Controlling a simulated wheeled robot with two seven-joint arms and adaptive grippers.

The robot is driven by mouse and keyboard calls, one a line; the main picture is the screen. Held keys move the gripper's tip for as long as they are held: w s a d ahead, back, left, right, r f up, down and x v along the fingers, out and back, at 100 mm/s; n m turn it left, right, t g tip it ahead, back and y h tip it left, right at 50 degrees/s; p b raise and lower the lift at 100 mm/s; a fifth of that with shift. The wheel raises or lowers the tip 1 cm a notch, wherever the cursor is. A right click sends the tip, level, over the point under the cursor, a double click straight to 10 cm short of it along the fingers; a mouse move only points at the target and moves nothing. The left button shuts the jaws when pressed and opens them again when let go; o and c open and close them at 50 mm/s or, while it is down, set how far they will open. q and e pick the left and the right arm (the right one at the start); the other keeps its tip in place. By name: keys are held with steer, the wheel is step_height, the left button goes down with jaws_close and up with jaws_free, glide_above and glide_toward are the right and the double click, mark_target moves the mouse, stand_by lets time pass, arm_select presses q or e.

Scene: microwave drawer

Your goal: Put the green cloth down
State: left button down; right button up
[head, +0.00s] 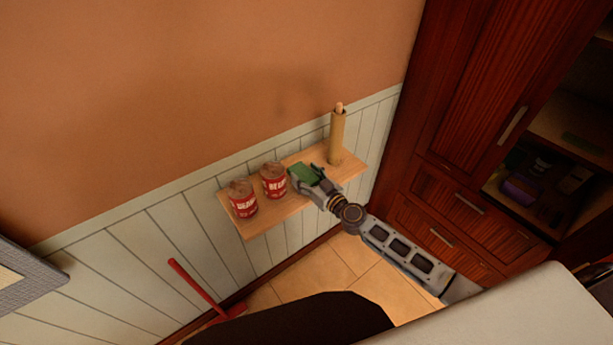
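The green cloth (305,173) is a small green patch at the tip of my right gripper (308,180), above the wooden wall shelf (267,219). My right arm reaches in from the lower right. The cloth is at the fingers, but they are small and partly covered, so I cannot tell whether they are closed on it or whether it touches the shelf. My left gripper is not in view.
Two red bean cans (243,198) (273,180) stand on the shelf, left of my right gripper. A tall tan cylinder (337,137) stands at its right end. A dark wood cabinet (452,150) rises at right. A red-handled tool (196,287) leans below the shelf.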

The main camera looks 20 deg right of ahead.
steer(key=shift+o, duration=1.1)
steer(key=shift+r, duration=0.2)
steer(key=shift+v, duration=3)
steer(key=shift+b+v, duration=0.6)
steer(key=shift+v, duration=2.35)
